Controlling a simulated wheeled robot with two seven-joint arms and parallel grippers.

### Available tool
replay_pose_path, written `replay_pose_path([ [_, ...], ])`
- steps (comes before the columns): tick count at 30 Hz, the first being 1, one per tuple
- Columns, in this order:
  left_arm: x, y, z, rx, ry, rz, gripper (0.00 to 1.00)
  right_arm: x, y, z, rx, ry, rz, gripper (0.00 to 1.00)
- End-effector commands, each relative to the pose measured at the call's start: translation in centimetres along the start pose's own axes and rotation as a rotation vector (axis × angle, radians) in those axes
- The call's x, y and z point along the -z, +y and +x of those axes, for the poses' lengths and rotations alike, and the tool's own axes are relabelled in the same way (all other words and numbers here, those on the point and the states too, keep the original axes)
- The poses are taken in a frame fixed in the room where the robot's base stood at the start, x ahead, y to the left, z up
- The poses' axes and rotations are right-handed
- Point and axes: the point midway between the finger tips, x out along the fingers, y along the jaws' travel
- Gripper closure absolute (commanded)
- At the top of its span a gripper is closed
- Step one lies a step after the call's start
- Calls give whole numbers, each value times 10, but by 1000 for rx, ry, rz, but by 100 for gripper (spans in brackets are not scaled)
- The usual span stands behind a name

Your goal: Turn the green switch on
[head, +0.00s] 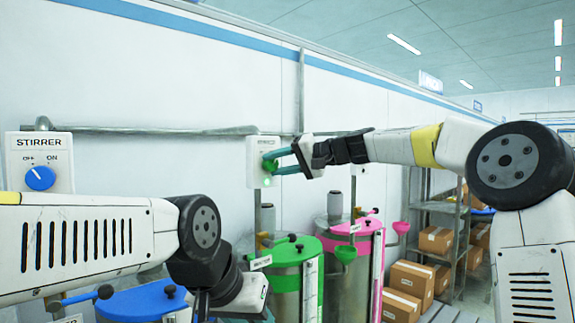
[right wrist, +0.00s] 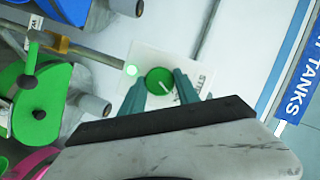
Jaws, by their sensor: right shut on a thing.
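The green switch (head: 269,165) is a round knob on a white wall panel (head: 258,146); it also shows in the right wrist view (right wrist: 159,80). My right gripper (head: 272,162) has its teal fingers on both sides of the knob and is shut on it. In the right wrist view the knob's white pointer slants to the lower right. A small light (right wrist: 131,70) on the panel glows green. The panel's on and off marks are not readable. My left gripper (head: 238,314) is at the bottom edge, mostly cut off, far from the switch.
A stirrer panel with a blue knob (head: 40,178) is on the wall at left. Blue (head: 140,302), green (head: 290,250) and pink (head: 350,225) lidded drums stand below. A grey pipe (head: 160,131) runs along the wall. Boxes (head: 410,280) and a shelf are at right.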

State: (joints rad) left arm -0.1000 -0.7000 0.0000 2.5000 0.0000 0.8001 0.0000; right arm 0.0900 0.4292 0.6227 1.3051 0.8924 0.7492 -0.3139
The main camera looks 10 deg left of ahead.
Motion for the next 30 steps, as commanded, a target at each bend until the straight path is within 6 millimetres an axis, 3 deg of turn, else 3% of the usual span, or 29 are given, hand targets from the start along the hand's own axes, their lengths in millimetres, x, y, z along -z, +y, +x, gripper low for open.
replay_pose_path([
  [4, 0, 0, 0, 0, 0, 0, 64, 0, 1, 0, -1, 0, 2, 100],
  [5, 0, 0, 0, 0, 0, 0, 64, 0, 1, 0, -1, 0, 2, 58],
  [8, 0, 0, 0, 0, 0, 0, 64, 0, 1, 0, -1, 0, 1, 41],
  [19, 0, 0, 0, 0, 0, 0, 64, 1, 1, -5, -2, 1, 0, 41],
  [30, 0, 0, 0, 0, 0, 0, 64, 1, 2, -63, -4, 3, 0, 41],
])
